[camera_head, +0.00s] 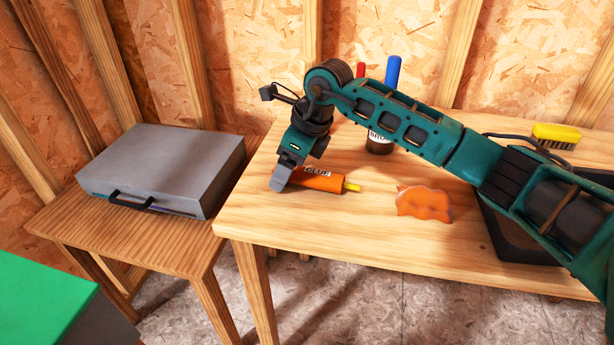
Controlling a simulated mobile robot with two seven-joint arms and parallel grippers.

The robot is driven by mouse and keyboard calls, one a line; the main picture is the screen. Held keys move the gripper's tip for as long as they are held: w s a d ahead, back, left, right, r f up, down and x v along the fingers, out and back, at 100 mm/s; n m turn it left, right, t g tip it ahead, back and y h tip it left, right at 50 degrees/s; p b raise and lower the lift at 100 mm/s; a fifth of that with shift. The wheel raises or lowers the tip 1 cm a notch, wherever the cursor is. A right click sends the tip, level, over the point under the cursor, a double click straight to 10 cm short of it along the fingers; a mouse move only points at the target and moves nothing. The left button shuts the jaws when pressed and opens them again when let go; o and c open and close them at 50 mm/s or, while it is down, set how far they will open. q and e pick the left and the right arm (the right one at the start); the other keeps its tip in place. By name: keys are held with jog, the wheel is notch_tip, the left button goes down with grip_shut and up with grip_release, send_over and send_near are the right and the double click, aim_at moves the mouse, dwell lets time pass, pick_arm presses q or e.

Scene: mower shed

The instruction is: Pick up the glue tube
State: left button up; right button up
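The orange glue tube (322,180) with a dark "GLUE" label and a yellow nozzle lies on the wooden table near its left edge, nozzle pointing right. My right gripper (281,180) comes down over the tube's left end, with a grey finger in front of it. The far finger and that end of the tube are hidden, so I cannot tell whether the gripper is open or shut on it. The tube appears to rest on the tabletop. My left gripper is not in view.
A dark labelled cup (379,143) with blue and red handles stands behind my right arm. An orange wavy-edged piece (424,203) lies right of the tube. A black tray (512,238) and yellow brush (556,136) are at right. A grey case (165,165) sits on the lower left table.

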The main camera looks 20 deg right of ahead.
jog(key=c, duration=1)
jog(key=shift+r, duration=0.1)
jog(key=shift+c, duration=0.2)
